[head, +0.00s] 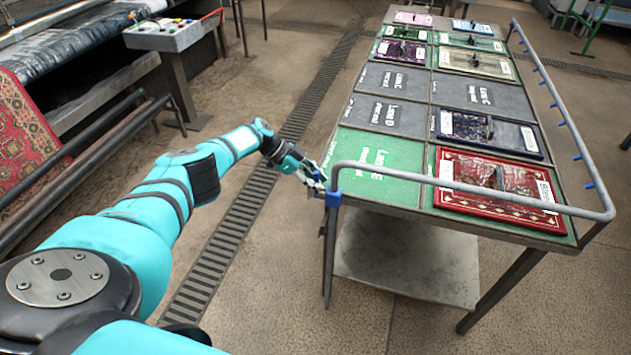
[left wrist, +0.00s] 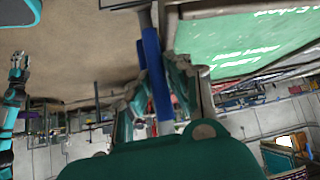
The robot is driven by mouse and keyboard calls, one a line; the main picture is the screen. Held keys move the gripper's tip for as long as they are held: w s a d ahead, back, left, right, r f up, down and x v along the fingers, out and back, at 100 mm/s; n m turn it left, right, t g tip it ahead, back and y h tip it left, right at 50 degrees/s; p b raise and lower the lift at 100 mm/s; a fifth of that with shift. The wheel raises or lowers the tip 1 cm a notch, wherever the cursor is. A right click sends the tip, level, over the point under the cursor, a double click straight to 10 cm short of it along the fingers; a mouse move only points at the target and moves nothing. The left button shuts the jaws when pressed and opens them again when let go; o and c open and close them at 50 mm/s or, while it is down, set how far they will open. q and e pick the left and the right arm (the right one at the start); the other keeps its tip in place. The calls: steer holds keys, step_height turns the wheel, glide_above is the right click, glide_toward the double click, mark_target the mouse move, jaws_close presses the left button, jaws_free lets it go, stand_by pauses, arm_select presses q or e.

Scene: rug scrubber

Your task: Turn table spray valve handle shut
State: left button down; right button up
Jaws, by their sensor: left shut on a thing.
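The spray table (head: 413,205) stands right of centre, with a grey spray pipe (head: 470,183) running along its near end and right side. A blue handle (head: 333,198) sits at the pipe's near left corner, by the table edge. My left gripper (head: 320,183) is at this corner. In the left wrist view, the blue handle (left wrist: 156,75) stands between the fingers of my left gripper (left wrist: 155,95), which is shut on it. My right gripper (left wrist: 19,62) shows small at the left of the left wrist view; its finger opening is unclear.
Several framed rug samples, among them a red one (head: 498,188), lie on the table. Blue nozzles line the pipe's right side. A control box (head: 172,32) on a post stands at the upper left. A floor grate (head: 240,205) and open floor lie left of the table.

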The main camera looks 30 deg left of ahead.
arm_select(q)
steer(key=c, duration=1.3)
jaws_free()
steer(key=shift+d+f, duration=0.1)
steer(key=shift+o, duration=0.2)
steer(key=shift+s+a+r, duration=0.15)
steer(key=shift+a+r, duration=0.1)
steer(key=shift+r, duration=0.05)
steer(key=v, duration=1.1)
steer(key=shift+s+a, duration=0.1)
steer(key=shift+a, duration=0.15)
